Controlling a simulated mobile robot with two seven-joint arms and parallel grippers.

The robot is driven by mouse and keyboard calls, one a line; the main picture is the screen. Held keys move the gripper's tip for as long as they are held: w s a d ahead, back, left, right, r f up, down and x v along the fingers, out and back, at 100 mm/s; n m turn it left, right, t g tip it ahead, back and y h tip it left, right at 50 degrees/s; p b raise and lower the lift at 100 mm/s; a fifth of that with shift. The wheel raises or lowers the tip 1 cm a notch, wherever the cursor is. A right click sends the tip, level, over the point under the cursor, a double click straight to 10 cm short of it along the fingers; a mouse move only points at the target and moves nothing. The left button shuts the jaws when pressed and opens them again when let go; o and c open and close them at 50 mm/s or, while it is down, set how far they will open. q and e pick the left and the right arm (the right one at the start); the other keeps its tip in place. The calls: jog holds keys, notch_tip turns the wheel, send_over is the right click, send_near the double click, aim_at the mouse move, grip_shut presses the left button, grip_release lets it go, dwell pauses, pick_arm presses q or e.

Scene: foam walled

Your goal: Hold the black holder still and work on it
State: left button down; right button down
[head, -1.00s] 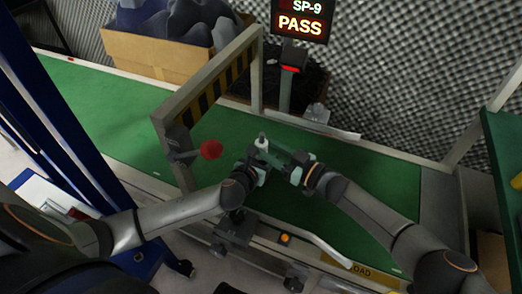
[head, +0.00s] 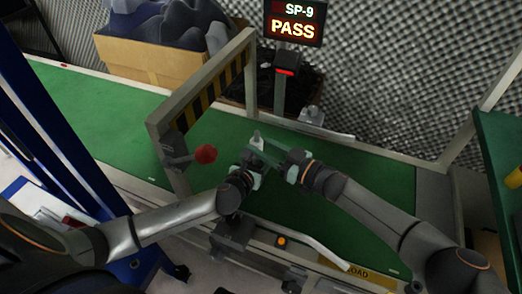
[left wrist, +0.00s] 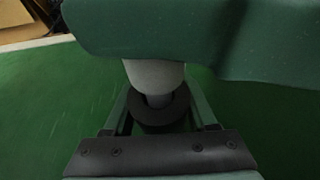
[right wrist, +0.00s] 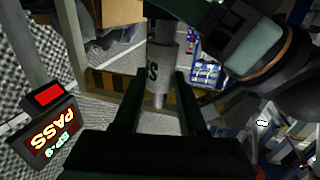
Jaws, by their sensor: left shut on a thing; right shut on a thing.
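My left gripper (head: 250,168) is shut on the black holder, whose dark ring (left wrist: 160,108) shows between its fingers in the left wrist view. A pale grey cylinder (left wrist: 153,76) stands up out of this ring; its top (head: 257,136) shows in the head view. My right gripper (head: 282,161) comes in from the right and is shut, its fingers around the cylinder as far as I can tell. In the right wrist view the cylinder (right wrist: 160,62) carries dark lettering, with its thin end between the fingers. The exact grip is partly hidden.
Both grippers are above a green conveyor belt (head: 352,178), largely clear. A striped gate frame (head: 205,84) with a red ball knob (head: 205,153) stands to the left. A sign (head: 294,22) reads SP-9 PASS. A cardboard box (head: 160,62) of grey foam stands behind.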

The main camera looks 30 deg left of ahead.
aim_at(261, 144)
notch_tip(261, 144, up, 8)
jog(key=shift+r, duration=0.15)
dwell(0.3)
pick_arm(q)
jog(key=shift+c, duration=0.6)
grip_release()
